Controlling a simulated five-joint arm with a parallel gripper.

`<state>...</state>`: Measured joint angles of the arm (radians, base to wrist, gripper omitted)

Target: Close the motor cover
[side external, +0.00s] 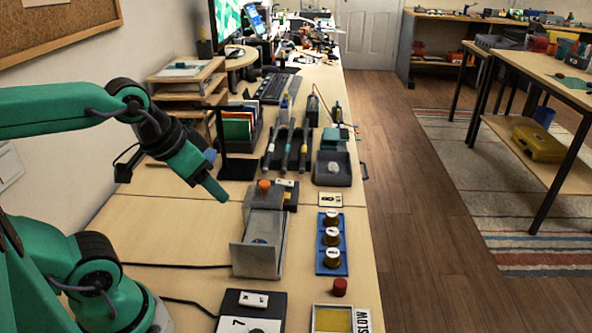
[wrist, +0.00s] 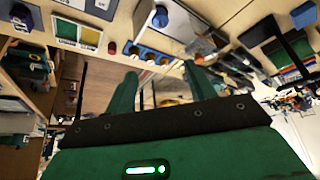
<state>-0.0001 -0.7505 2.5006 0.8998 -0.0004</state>
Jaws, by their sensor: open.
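The grey metal motor housing (side external: 257,263) stands on the bench in the middle of the side view, open enough to show a blue part inside. A lighter grey panel (side external: 266,223) is at its far end; I cannot tell for certain whether this is the cover. The housing also shows at the top of the wrist view (wrist: 176,24), with a blue round part in it. My gripper (side external: 219,197) hangs above and left of the housing's far end, apart from it. Its two fingers are spread and empty in the wrist view (wrist: 160,73).
Beyond the housing is a grey block with an orange knob (side external: 264,185). A blue tray (side external: 331,269) with three round capped pieces stands right. A black block marked 7 (side external: 250,315), a red cap (side external: 340,287) and a yellow-bottomed tray (side external: 333,319) are nearer. A black stand (side external: 236,168) rises behind.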

